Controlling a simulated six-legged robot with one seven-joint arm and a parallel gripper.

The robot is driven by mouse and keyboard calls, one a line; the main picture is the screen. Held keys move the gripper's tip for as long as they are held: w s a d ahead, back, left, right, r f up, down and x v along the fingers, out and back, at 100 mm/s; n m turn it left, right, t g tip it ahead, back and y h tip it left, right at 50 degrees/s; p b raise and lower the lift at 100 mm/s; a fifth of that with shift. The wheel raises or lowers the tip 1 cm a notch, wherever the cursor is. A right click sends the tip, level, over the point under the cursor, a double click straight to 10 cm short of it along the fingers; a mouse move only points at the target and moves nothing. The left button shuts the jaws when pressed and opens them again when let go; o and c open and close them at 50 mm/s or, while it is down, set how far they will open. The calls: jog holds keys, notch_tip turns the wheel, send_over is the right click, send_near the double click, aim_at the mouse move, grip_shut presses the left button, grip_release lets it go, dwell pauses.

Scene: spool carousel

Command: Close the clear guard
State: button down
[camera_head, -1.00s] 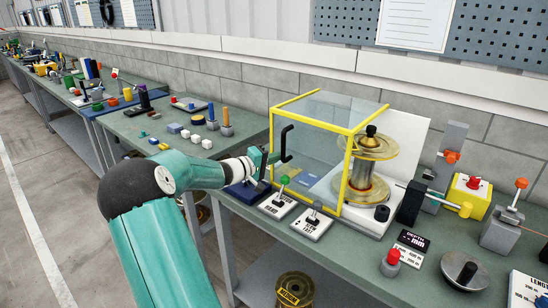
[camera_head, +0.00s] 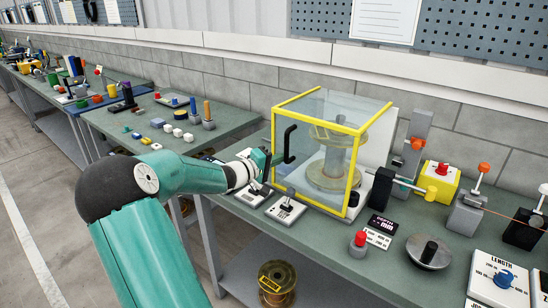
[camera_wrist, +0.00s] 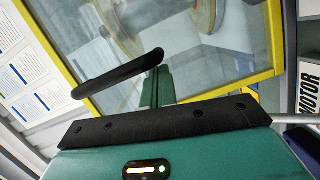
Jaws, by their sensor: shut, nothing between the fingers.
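The clear guard (camera_head: 361,150) is a see-through box with yellow edges, standing on the bench. In the head view its panes lie in front of the brass-coloured spool (camera_head: 336,160), which shows through them. The guard's black handle (camera_head: 289,143) is on its left side; the handle also crosses the wrist view (camera_wrist: 115,78). My gripper (camera_head: 266,158) is shut and empty, just left of the handle. In the wrist view its teal fingers (camera_wrist: 154,88) reach up to the handle's right end. I cannot tell if they touch it. A yellow frame edge (camera_wrist: 225,87) runs behind the fingers.
Two small lever switches, one clearly visible (camera_head: 286,210), stand in front of the guard. To the right are a black block (camera_head: 380,188), a red button (camera_head: 359,240) and a round crank disc (camera_head: 428,252). Small blocks (camera_head: 178,132) lie on the bench farther left.

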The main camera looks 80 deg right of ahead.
jog(key=shift+s+a, duration=0.35)
jog(key=shift+s, duration=0.35)
jog(key=shift+s+a, duration=0.35)
jog(key=shift+s, duration=0.35)
jog(key=shift+s, duration=0.1)
jog(key=w, duration=0.5)
send_near(287, 163)
jog(key=shift+w+d+r, duration=0.15)
jog(key=shift+w+d, duration=0.2)
jog(key=shift+w, duration=0.3)
jog(key=shift+w+d+r, duration=0.2)
jog(key=shift+w+d, duration=0.1)
jog(key=shift+w, duration=0.35)
jog(key=shift+w+d+r, duration=0.15)
jog(key=shift+w+d, duration=0.2)
jog(key=shift+w, duration=0.25)
